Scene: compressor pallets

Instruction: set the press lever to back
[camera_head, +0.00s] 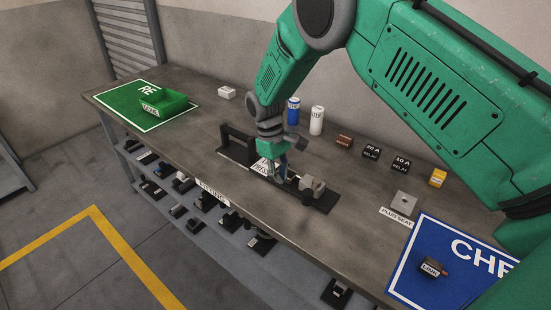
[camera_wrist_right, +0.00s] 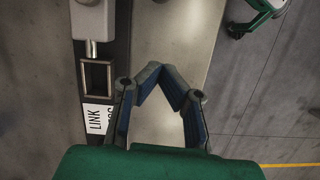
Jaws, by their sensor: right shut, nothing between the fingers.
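The press (camera_head: 325,203) is a long black base on the workbench, with a dark upright at its left end and a grey block (camera_head: 312,184) at its right end. In the wrist view its dark base (camera_wrist_right: 121,55) runs down the left side, with the grey block, a short rod, a square metal frame (camera_wrist_right: 97,79) and a white label partly reading LINK. My right gripper (camera_head: 277,172) is over the middle of the press in the head view, its fingers shut and empty. In the wrist view the fingers (camera_wrist_right: 167,75) are beside the base. I cannot make out the lever clearly.
Behind the press stand a blue can (camera_head: 293,111), a white can (camera_head: 317,121) and small labelled blocks. A green bin (camera_head: 172,105) is on the left mat, and a blue mat (camera_head: 418,265) lies at the right. My green arm covers the upper right.

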